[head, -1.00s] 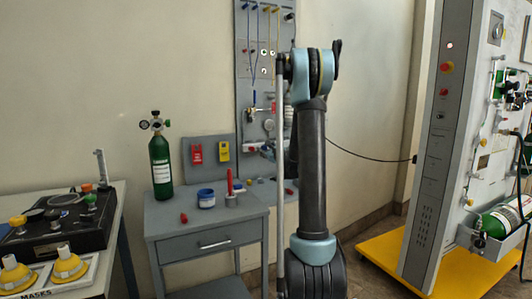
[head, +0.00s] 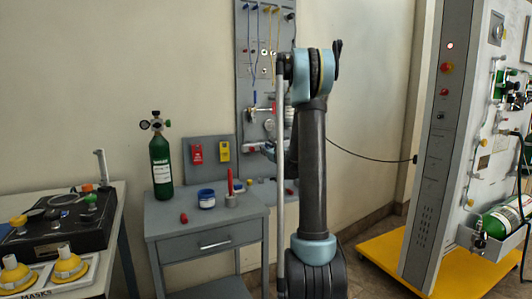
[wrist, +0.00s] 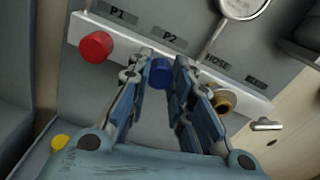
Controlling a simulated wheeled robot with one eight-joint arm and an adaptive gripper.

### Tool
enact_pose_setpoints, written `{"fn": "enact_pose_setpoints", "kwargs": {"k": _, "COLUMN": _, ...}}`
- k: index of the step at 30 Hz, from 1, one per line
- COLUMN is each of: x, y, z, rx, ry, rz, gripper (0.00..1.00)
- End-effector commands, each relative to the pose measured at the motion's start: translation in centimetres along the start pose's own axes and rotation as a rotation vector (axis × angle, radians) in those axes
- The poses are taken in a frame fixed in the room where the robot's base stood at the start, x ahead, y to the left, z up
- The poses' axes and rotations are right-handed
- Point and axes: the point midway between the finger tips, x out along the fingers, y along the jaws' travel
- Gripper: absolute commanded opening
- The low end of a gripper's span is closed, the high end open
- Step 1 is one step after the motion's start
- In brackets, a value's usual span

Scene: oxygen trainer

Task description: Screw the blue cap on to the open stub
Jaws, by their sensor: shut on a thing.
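The blue cap (wrist: 160,72) is between my fingertips in the wrist view. My gripper (wrist: 161,76) is shut on it, in front of a pale manifold bar (wrist: 137,51), below the P2 label. The cap hides whatever is behind it, so I cannot tell whether it touches a stub. A red cap (wrist: 96,47) is at the P1 position, left of my gripper. A brass open-ended stub (wrist: 224,101) is below the HOSE label, close to the right finger. In the head view my arm mostly hides the gripper and manifold.
A round gauge (wrist: 243,6) is above the bar, and a metal lever (wrist: 266,125) is at the BLEED position. In the head view a grey table (head: 205,234) holds a green cylinder (head: 160,165), a blue jar (head: 206,198) and a red post (head: 230,182).

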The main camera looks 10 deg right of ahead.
Motion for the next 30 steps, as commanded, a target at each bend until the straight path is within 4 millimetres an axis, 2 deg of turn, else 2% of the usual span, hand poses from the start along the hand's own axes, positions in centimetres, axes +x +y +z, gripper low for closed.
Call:
{"fn": "enact_pose_setpoints", "kwargs": {"k": 8, "x": 0.02, "y": -0.08, "z": -0.01, "rx": 0.025, "ry": 0.000, "rz": -0.002, "gripper": 0.00}}
{"fn": "enact_pose_setpoints", "kwargs": {"k": 18, "x": 0.03, "y": -0.16, "z": -0.03, "rx": 0.282, "ry": 0.000, "rz": -0.003, "gripper": 0.00}}
{"fn": "enact_pose_setpoints", "kwargs": {"k": 30, "x": 0.04, "y": -0.23, "z": -0.04, "rx": 0.321, "ry": 0.000, "rz": -0.004, "gripper": 0.00}}
